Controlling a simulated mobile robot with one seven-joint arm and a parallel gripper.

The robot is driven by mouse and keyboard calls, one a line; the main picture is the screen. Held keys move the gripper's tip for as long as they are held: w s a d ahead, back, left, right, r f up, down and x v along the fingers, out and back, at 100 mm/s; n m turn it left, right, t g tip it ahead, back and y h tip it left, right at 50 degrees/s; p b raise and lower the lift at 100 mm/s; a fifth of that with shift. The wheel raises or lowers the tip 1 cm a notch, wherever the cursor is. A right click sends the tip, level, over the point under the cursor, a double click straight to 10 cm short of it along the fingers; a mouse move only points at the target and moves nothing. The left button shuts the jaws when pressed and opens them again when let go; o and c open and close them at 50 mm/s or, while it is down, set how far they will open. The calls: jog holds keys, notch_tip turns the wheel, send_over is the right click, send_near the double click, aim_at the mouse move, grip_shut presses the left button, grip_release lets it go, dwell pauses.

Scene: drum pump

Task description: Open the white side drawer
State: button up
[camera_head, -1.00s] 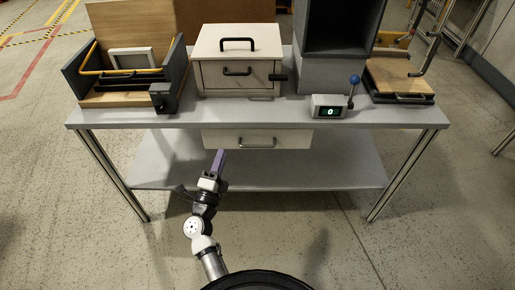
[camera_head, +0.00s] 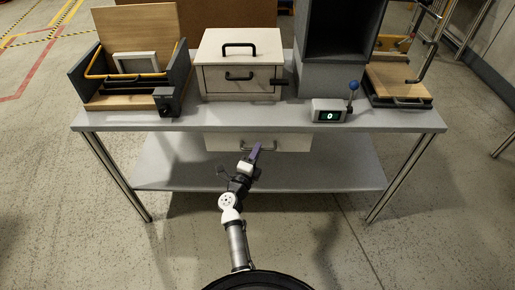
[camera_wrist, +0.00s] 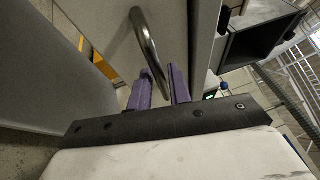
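The white drawer (camera_head: 222,142) hangs under the tabletop, and its front shows no clear gap. Its metal bar handle (camera_head: 270,149) is partly covered by my gripper in the head view. My gripper (camera_head: 255,148) has purple fingers and is in front of the drawer, at the handle. In the wrist view the curved handle (camera_wrist: 150,50) runs down into the space between the two fingers of my gripper (camera_wrist: 161,88). The fingers are apart. I cannot tell whether either finger touches the handle.
The grey table (camera_head: 400,117) has a lower shelf (camera_head: 340,174). On top stand a white box (camera_head: 215,48) with black handles, a wooden and grey holder (camera_head: 90,82), a dark open cabinet (camera_head: 342,25) and a counter reading 0 (camera_head: 327,115). The floor in front is clear.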

jog(key=shift+w+d+r, duration=0.1)
jog(key=shift+w+d, duration=0.1)
jog(key=shift+w, duration=0.4)
grip_shut()
jog(key=shift+s, duration=0.1)
